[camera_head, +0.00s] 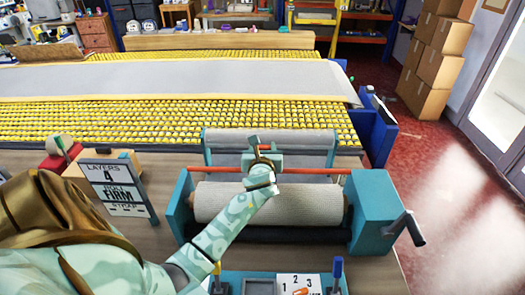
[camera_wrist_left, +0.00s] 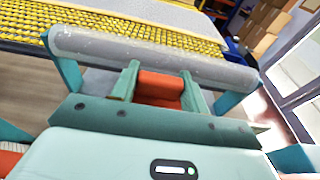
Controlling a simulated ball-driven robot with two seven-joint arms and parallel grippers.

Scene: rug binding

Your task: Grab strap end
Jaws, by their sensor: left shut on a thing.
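The orange strap end (camera_wrist_left: 160,88) shows between the two teal fingers of my left gripper (camera_wrist_left: 158,84) in the left wrist view. In the head view my left gripper (camera_head: 261,158) is shut on it, just above the roll and near the machine's back. An orange-red bar or strap (camera_head: 310,171) runs across the teal rolling machine (camera_head: 376,205) behind the grey rolled rug (camera_head: 315,204). The gripper hides part of this line, so I cannot tell how it joins the held piece. My right gripper is not in view.
A crank handle (camera_head: 406,228) sticks out at the machine's right. A sign (camera_head: 120,187) reading layers 4, roll firm, strap stands at the left. A yellow roller table (camera_head: 200,113) bearing a long grey rug (camera_head: 180,80) is behind. Cardboard boxes (camera_head: 440,50) stand at the back right.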

